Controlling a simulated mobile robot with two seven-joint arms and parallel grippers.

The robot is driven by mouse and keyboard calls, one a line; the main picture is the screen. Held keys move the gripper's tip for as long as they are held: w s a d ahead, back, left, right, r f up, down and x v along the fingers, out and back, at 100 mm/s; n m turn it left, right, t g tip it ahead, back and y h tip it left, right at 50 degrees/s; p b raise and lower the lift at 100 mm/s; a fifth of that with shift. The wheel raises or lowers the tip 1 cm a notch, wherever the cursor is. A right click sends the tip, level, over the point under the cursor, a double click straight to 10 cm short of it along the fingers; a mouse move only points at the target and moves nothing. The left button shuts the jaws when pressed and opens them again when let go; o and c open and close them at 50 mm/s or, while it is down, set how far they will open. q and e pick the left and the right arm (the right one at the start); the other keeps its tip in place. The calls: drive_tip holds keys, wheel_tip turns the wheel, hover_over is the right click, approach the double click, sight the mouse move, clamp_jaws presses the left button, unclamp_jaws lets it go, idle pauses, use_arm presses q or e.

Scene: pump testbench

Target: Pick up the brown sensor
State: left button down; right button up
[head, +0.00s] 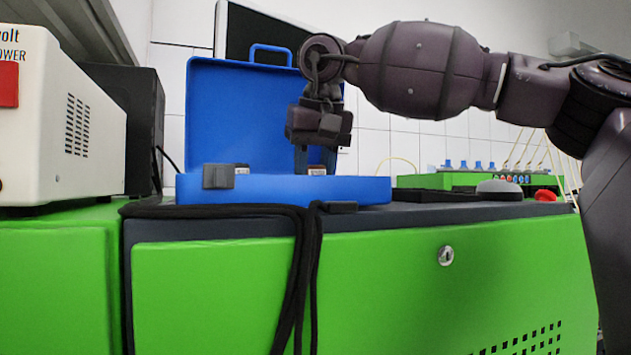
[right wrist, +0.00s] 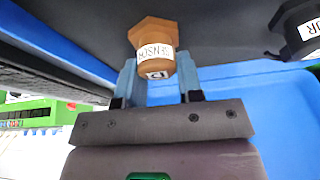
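The brown sensor (right wrist: 156,48), with a hexagonal head and a white "SENSOR" label, shows in the right wrist view between the two fingertips of my right gripper (right wrist: 158,75). The fingers stand close on both sides of its body; I cannot tell whether they press on it or leave a small gap. In the head view my right gripper (head: 316,158) points down into the open blue case (head: 290,189), from the arm that comes in from the right. The case's front wall hides the fingertips and most of the sensor. My left gripper is not in view.
A black labelled part (right wrist: 300,25) lies near the sensor at the wrist view's right. The case's raised lid (head: 235,115) stands behind the gripper. A white power unit (head: 60,115) is at left, a black cable (head: 308,260) hangs in front, and a green device (head: 470,180) is at right.

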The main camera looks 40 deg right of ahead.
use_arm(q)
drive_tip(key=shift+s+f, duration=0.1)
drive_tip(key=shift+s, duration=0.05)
use_arm(e)
drive_tip(key=shift+c, duration=1)
